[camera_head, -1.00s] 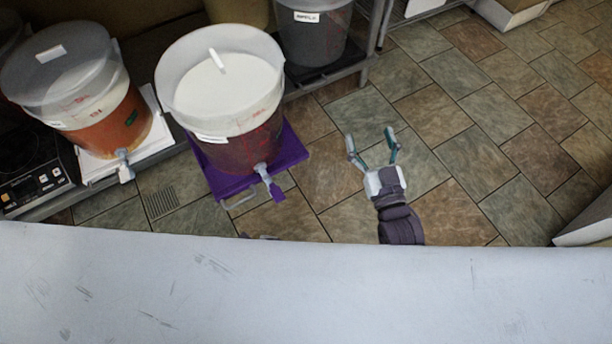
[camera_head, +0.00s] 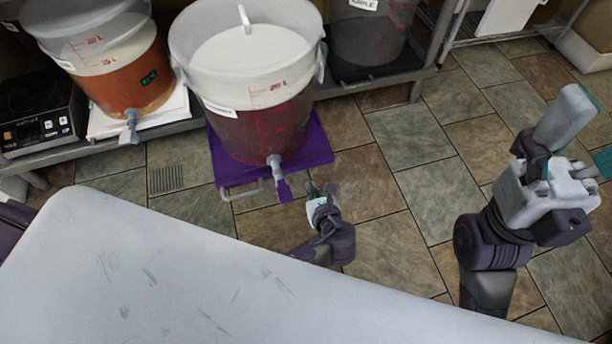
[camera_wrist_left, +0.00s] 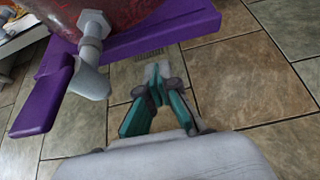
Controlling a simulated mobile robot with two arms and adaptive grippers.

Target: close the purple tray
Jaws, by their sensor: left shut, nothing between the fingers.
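The purple tray (camera_head: 318,146) sticks out in front of the shelf in the head view and bears a clear bucket (camera_head: 262,115) of dark red liquid. A grey metal handle (camera_head: 240,192) is on its front edge. The bucket's spigot (camera_head: 275,170) with a purple lever hangs over that edge. My left gripper (camera_head: 318,193) is shut and empty, just in front of the tray and right of the spigot. In the left wrist view its teal fingers (camera_wrist_left: 160,100) are together, with the tray edge (camera_wrist_left: 150,36) beyond. My right gripper (camera_head: 588,140) is open and empty at far right.
A bucket of orange liquid (camera_head: 125,85) stands on a white tray (camera_head: 165,120) to the left, beside a black hot plate (camera_head: 40,125). My pale body surface fills the lower left. The tiled floor (camera_head: 400,130) on the right is clear.

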